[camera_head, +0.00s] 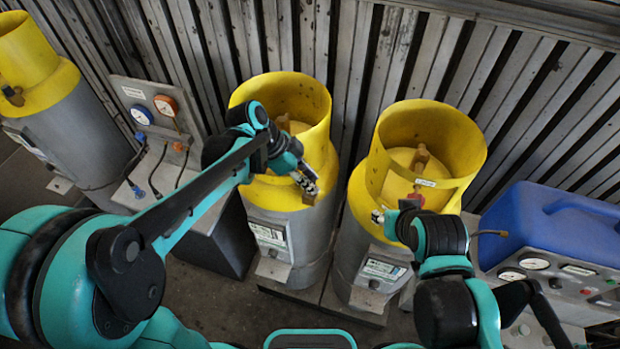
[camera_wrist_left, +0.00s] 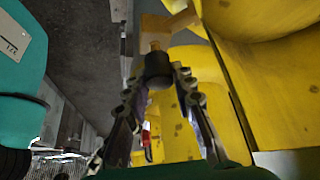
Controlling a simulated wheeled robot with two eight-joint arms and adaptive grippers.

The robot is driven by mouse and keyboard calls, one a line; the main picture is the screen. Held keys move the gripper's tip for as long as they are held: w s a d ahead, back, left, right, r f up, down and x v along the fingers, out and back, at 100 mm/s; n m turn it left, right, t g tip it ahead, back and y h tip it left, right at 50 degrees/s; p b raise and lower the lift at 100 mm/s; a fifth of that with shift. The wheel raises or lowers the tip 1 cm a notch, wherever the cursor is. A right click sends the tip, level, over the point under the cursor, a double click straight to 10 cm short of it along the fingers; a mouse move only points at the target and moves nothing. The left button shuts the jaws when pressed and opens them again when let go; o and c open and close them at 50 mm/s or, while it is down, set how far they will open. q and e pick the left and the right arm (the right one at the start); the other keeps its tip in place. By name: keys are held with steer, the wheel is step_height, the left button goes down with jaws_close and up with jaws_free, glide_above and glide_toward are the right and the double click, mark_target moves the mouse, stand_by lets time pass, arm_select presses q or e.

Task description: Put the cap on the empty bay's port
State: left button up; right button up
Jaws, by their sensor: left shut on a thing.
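A black cap (camera_wrist_left: 158,70) sits between the fingertips of my left gripper (camera_wrist_left: 160,82) in the left wrist view, and the gripper is shut on it. A brass fitting (camera_wrist_left: 157,42) shows directly beyond the cap, in line with it; I cannot tell whether the cap is seated on it. In the head view my left gripper (camera_head: 306,184) is at the front of the middle cylinder's yellow collar (camera_head: 290,95), and the cap cannot be made out. My right gripper (camera_head: 382,216) is by the right cylinder's collar (camera_head: 425,125); its fingers are too small to read. I cannot tell which port belongs to an empty bay.
A gauge panel (camera_head: 140,92) with hanging hoses stands at the left, beside another yellow-topped cylinder (camera_head: 28,60). A corrugated wall (camera_head: 350,40) closes off the back.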

arm_select(q)
steer(key=shift+f+b, duration=0.95)
steer(key=shift+f, duration=0.2)
steer(key=o, duration=1)
steer(key=shift+a+r, duration=0.1)
steer(key=shift+r, duration=0.05)
steer(key=v, duration=1.1)
steer(key=shift+a+r, duration=0.2)
steer(key=shift+r, duration=0.15)
